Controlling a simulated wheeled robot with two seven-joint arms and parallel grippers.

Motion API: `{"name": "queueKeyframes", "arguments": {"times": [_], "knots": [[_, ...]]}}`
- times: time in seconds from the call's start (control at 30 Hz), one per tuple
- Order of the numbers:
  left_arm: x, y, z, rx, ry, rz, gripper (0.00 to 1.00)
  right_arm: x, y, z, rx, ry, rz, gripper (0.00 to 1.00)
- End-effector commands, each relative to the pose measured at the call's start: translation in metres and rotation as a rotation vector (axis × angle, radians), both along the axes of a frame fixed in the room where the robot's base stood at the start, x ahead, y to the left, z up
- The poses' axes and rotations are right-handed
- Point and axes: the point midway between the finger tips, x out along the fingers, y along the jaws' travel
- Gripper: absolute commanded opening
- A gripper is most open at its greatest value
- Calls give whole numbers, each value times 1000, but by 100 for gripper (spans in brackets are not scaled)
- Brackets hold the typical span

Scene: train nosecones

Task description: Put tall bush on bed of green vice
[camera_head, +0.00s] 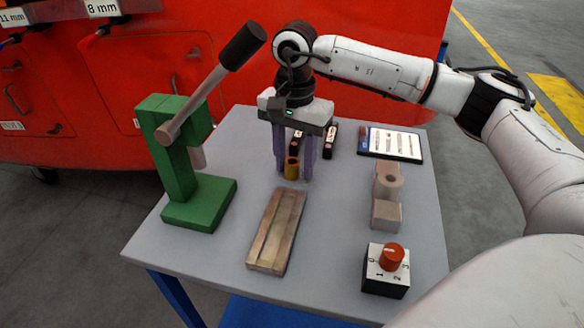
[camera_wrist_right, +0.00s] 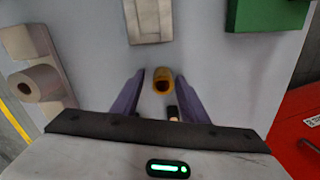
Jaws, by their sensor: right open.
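A yellow-brown hollow bush (camera_head: 291,167) stands upright on the grey table, and it also shows in the right wrist view (camera_wrist_right: 162,80). I take it for the tall bush. My right gripper (camera_head: 294,176) points down over it, open, with its two purple fingers on either side of the bush. In the right wrist view a gap shows between the bush and each finger (camera_wrist_right: 160,92). The green vice (camera_head: 200,203), a press with a long black-handled lever, stands at the table's left. Its flat green bed also shows in the wrist view (camera_wrist_right: 268,16). My left gripper is out of view.
A smaller light piece (camera_wrist_right: 173,112) lies behind the bush. A wooden grooved block (camera_head: 276,232) lies at the table's middle front. A beige holder (camera_head: 387,208), a red-knob switch box (camera_head: 386,272) and a label board (camera_head: 391,143) are at the right. Dark small blocks (camera_head: 330,139) are behind the gripper.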

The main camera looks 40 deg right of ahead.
Motion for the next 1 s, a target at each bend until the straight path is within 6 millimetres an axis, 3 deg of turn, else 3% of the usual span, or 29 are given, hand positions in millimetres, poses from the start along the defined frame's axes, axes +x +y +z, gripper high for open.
{"name": "queueKeyframes", "arguments": {"times": [0.07, 0.3, 0.57, 1.0], "knots": [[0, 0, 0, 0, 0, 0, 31, 0, 0, 0, 0, 0, 0, 37], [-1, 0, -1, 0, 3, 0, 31, 0, 0, 1, 0, 0, 0, 0], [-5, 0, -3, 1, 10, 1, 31, 1, 0, 5, 1, -2, 0, 0], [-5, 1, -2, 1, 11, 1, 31, 1, 1, 84, 1, -4, 0, 0]]}}
